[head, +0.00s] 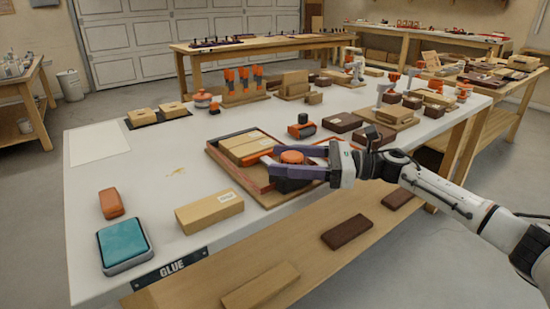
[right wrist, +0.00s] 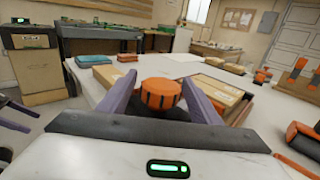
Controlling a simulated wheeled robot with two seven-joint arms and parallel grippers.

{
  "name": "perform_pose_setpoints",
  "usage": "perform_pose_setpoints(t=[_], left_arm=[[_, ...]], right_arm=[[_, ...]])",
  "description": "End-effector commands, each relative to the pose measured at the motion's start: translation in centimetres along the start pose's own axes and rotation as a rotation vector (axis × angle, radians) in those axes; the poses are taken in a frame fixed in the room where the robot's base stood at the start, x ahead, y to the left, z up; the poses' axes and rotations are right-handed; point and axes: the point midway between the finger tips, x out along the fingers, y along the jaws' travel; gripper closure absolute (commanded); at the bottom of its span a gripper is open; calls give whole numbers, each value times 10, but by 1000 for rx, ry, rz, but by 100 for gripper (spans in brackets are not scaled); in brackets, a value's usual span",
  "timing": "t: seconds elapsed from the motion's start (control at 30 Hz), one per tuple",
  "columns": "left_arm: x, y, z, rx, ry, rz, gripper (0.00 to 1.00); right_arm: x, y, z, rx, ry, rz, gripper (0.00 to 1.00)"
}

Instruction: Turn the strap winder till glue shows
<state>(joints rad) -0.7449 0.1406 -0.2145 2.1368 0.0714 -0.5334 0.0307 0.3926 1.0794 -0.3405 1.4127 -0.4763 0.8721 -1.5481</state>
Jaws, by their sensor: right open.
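The winder's round orange knob (head: 292,156) sits on a dark body in a shallow wooden tray (head: 222,160). In the right wrist view the ribbed knob (right wrist: 160,93) stands between my purple fingers, with its dark base partly hidden. My right gripper (head: 268,168) is open, with one finger on each side of the knob. I cannot tell whether either finger touches it. A black plate reading GLUE (head: 171,268) is on the bench's near edge. My left gripper is outside the head view; dark purple parts at the right wrist view's left edge (right wrist: 12,120) may belong to it.
A cardboard box (head: 210,212), a teal pad (head: 124,245) and an orange-brown block (head: 111,203) lie on the white bench at near left. Boxes (head: 245,147) share the tray. An orange-and-black tool (head: 302,127) stands behind it. The white top at left is mostly clear.

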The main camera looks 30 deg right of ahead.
Motion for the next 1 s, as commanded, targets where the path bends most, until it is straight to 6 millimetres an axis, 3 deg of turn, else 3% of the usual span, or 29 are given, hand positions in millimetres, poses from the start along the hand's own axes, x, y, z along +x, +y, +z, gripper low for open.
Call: perform_pose_setpoints(t=[0.2, 0.5, 0.53, 0.77, 1.0], left_arm=[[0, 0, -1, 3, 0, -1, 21], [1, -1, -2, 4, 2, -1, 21], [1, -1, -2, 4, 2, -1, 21], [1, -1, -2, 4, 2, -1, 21], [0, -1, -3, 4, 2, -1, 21]], right_arm=[[21, 0, 0, 1, -1, 0, 42], [23, 0, 0, 2, 0, 0, 42], [23, 0, 0, 2, 0, 0, 44], [23, 0, 0, 2, 0, 0, 83], [23, 0, -1, 3, 1, -17, 83]])
